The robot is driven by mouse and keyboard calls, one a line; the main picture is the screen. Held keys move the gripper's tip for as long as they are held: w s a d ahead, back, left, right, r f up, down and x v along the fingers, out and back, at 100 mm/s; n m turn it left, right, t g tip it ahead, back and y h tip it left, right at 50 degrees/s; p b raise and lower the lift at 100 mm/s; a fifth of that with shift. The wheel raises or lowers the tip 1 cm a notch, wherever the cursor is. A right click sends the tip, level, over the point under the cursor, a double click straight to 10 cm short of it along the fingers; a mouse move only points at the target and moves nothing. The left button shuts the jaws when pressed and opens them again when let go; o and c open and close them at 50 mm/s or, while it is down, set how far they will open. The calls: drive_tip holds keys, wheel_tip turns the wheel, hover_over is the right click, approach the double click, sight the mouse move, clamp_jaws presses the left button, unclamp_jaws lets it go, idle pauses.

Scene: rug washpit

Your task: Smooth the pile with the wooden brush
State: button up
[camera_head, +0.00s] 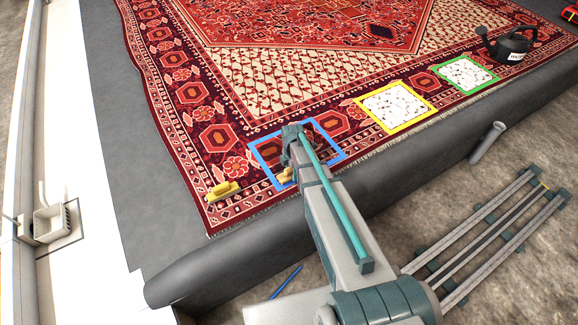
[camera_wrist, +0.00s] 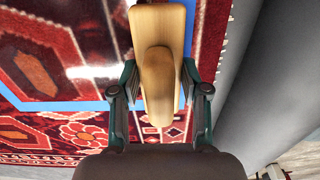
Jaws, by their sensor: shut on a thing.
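The wooden brush (camera_wrist: 160,25) is a pale wood block with a rounded grip, seen from above in the wrist view. My gripper (camera_wrist: 160,82) is shut on its grip, one finger on each side. In the head view a small part of the brush (camera_head: 285,176) shows beside my arm, which hides the rest. The brush is at the lower part of a blue square frame (camera_head: 265,157) on the red patterned rug (camera_head: 250,90). Rug pile shows inside the blue frame. I cannot tell whether the bristles touch the pile.
A yellow brush-like object (camera_head: 222,190) lies on the rug left of the blue frame. A yellow frame (camera_head: 362,102) and a green frame (camera_head: 440,70) hold white speckled patches to the right. A black can (camera_head: 512,46) stands at far right. The rug's fringed edge runs along the grey platform (camera_head: 400,165).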

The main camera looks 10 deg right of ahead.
drive_tip(key=s, duration=0.3)
drive_tip(key=shift+s+d, duration=0.1)
drive_tip(key=shift+d, duration=0.3)
drive_tip(key=shift+s+r, duration=0.2)
drive_tip(key=shift+r, duration=0.1)
wheel_tip(320, 180, up, 8)
drive_tip(key=p, duration=0.4)
drive_tip(key=shift+w+f+p, duration=0.15)
drive_tip(key=shift+f+p, duration=0.05)
drive_tip(key=shift+p, duration=0.2)
drive_tip(key=shift+f, duration=0.1)
